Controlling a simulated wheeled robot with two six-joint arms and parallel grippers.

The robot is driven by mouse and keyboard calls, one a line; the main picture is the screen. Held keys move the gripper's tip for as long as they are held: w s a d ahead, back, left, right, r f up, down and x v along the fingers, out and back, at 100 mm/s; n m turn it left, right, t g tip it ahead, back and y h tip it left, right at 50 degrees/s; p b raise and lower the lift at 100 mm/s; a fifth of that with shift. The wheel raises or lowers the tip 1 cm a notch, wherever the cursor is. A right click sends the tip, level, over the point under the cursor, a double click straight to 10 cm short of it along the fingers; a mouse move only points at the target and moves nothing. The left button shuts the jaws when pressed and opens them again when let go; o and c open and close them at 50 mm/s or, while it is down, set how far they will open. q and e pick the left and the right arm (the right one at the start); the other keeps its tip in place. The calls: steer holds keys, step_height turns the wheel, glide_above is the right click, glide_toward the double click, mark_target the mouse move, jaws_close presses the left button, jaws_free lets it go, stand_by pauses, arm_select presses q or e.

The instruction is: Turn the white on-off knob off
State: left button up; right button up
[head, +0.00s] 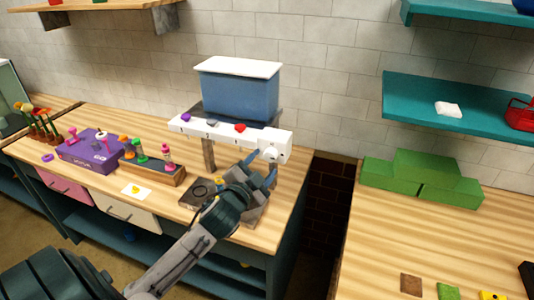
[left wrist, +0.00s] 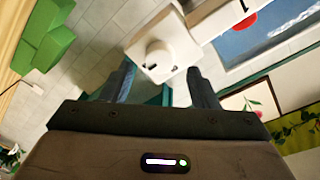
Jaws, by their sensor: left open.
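The white on-off knob (head: 270,153) is on the front of a white block at the right end of a white bar (head: 215,131). In the left wrist view the round knob (left wrist: 160,58) faces me, a little beyond and between the fingertips, with a dark mark on it. My left gripper (head: 258,169) is open, with its two blue-grey fingers reaching up toward the knob; it also shows in the left wrist view (left wrist: 155,85). I cannot tell whether the fingers touch the knob. My right gripper is not in view.
A blue bin with a white lid (head: 238,88) stands behind the bar. A purple box (head: 92,150) and a wooden peg rack (head: 153,169) stand to the left on the bench (head: 105,118). Green blocks (head: 420,180) lie on the right bench, across a gap.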

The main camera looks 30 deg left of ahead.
mark_target(269, 157)
arm_select(q)
steer(key=w, duration=0.1)
steer(key=w+p, duration=0.1)
steer(key=shift+w+a+r, duration=0.15)
steer(key=shift+w, duration=0.4)
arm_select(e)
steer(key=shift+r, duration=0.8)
arm_select(q)
steer(key=shift+c, duration=0.2)
steer(key=c, duration=0.9)
steer(key=shift+c, duration=0.2)
